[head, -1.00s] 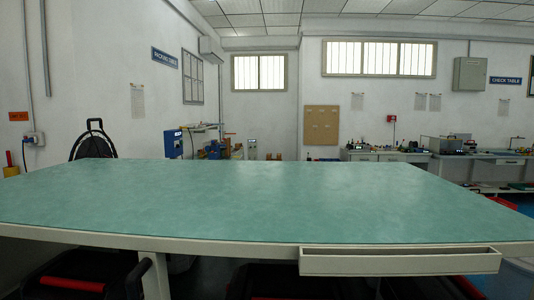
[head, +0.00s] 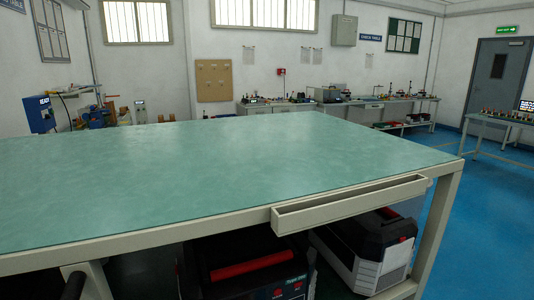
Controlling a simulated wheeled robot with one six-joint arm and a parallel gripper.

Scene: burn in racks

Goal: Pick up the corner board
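No corner board can be made out in the head view. A large table with a bare green top (head: 200,180) fills the middle of the view, and nothing lies on it. My gripper is not in view.
A shallow open tray (head: 350,204) is fixed along the table's near edge. Black cases with red parts (head: 245,265) and a white-and-black case (head: 365,250) stand under the table. Benches with small items (head: 330,98) line the far wall. Blue floor (head: 480,220) is clear at the right.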

